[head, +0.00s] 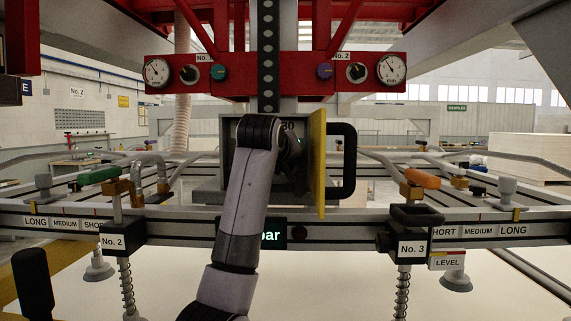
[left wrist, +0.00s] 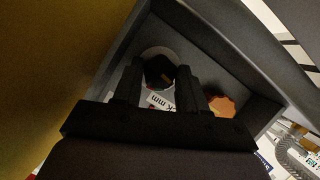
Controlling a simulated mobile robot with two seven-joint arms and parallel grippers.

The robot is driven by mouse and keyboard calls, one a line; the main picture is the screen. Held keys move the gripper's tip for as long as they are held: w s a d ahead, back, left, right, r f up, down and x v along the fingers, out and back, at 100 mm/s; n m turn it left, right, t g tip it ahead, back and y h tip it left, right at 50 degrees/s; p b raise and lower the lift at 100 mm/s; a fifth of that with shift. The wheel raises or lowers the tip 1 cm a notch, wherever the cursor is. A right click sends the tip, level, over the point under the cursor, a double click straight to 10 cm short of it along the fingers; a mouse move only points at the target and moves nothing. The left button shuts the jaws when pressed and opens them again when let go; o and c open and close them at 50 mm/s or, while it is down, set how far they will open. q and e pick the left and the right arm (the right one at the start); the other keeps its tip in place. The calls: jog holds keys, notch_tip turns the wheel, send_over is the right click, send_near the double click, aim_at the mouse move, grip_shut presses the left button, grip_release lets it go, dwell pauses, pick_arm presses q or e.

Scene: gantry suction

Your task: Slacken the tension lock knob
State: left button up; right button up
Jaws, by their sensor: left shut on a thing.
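My left arm rises through the middle of the head view, and its gripper (head: 290,158) reaches into a grey open-fronted box (head: 228,165) beside an upright yellow panel (head: 317,165). In the left wrist view, the two black fingers of the left gripper (left wrist: 159,70) stand on either side of a dark knob (left wrist: 158,72) in front of a pale round disc, and are shut on it. I cannot read a name that marks it as the tension lock knob. An orange knob (left wrist: 220,104) sits to its right, apart from the fingers. A partly covered label ends in "k mm". My right gripper is not seen.
The yellow panel also fills the left of the wrist view (left wrist: 45,60), and the box walls are close around the fingers. A black handle (head: 346,160) stands right of the panel. A red gauge panel (head: 285,73) hangs above; a grey rail (head: 350,229) crosses below.

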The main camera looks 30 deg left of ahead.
pick_arm(q)
jog(key=n+t+h, duration=0.1)
jog(key=n, duration=0.2)
jog(key=shift+s+a, duration=0.1)
jog(key=shift+a, duration=0.05)
jog(key=shift+n+t+h, duration=0.3)
jog(key=shift+t, duration=0.1)
dwell(0.3)
jog(key=o, duration=0.8)
jog(key=shift+b+v, duration=1.1)
jog(key=shift+v, duration=2.5)
jog(key=shift+f, duration=0.1)
